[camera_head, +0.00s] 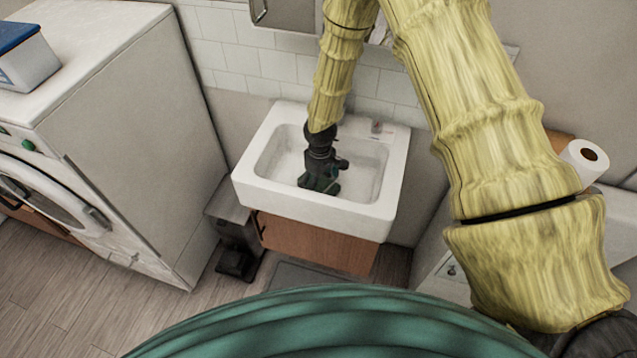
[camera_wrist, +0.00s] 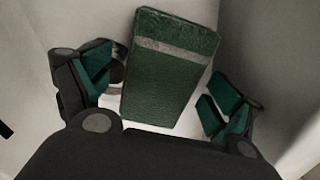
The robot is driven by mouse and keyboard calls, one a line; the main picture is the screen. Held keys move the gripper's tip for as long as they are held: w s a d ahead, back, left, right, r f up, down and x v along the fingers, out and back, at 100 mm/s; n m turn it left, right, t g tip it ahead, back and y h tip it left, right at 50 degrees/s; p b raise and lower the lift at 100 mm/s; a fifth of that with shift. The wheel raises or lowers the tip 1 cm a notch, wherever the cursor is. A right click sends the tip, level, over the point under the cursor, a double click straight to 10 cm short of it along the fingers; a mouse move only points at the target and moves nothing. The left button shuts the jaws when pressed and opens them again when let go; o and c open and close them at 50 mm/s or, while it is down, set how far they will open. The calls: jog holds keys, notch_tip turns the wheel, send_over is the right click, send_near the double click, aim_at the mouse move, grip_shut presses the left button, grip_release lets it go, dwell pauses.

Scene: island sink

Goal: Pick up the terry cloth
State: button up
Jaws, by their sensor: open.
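The terry cloth (camera_wrist: 167,75) looks like a dark green folded block with a paler band near its top end. In the wrist view it lies inside the white sink basin, between the two open fingers of my gripper (camera_wrist: 165,95). A gap shows between the cloth and the right finger; the left finger is close to it, and I cannot tell if it touches. In the head view my gripper (camera_head: 320,185) reaches down into the sink (camera_head: 315,212), and a bit of green shows at its tip. I cannot tell there whether that is cloth or finger.
The sink walls stand close around my gripper. A round metal drain part (camera_wrist: 117,75) shows beside the cloth. A white washing machine (camera_head: 110,150) stands at the left with a blue-lidded box (camera_head: 25,60) on top. A paper roll (camera_head: 584,160) is at the right.

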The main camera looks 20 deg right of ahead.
jog(key=c, duration=1.2)
